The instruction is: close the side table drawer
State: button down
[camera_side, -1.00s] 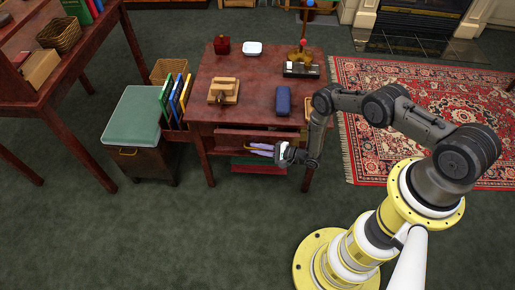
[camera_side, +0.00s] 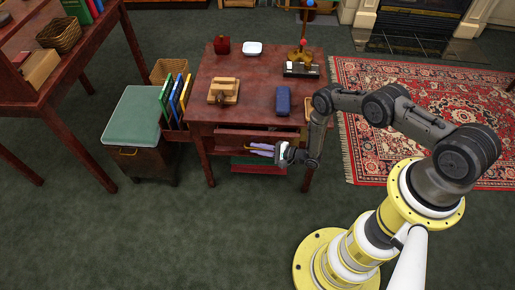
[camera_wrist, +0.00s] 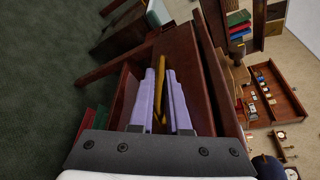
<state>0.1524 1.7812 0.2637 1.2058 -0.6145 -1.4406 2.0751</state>
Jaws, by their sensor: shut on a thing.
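The side table (camera_side: 248,108) is dark red wood and stands in the middle of the side view. Its drawer (camera_side: 232,133) is under the tabletop at the front; how far it stands out is hard to tell. My gripper (camera_side: 257,149) is at the drawer's front, reaching in from the right. In the wrist view, the lilac fingers of my gripper (camera_wrist: 159,78) are on either side of a brass-coloured bar handle (camera_wrist: 158,60), closed on it. The handle's lower part is partly hidden between the fingers.
On the tabletop are a wooden block piece (camera_side: 223,91), a blue case (camera_side: 283,100), a white dish (camera_side: 252,48) and a red box (camera_side: 222,45). A green-topped cabinet (camera_side: 143,115) with upright books stands to the left. Open carpet lies in front.

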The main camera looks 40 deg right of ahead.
aim_at(258, 138)
jog(key=shift+w+d, duration=1.65)
jog(key=shift+d, duration=0.1)
jog(key=c, duration=1.2)
grip_release()
jog(key=shift+o, duration=0.2)
jog(key=v, duration=1.4)
jog(key=shift+a+f, duration=0.1)
jog(key=shift+a, duration=0.1)
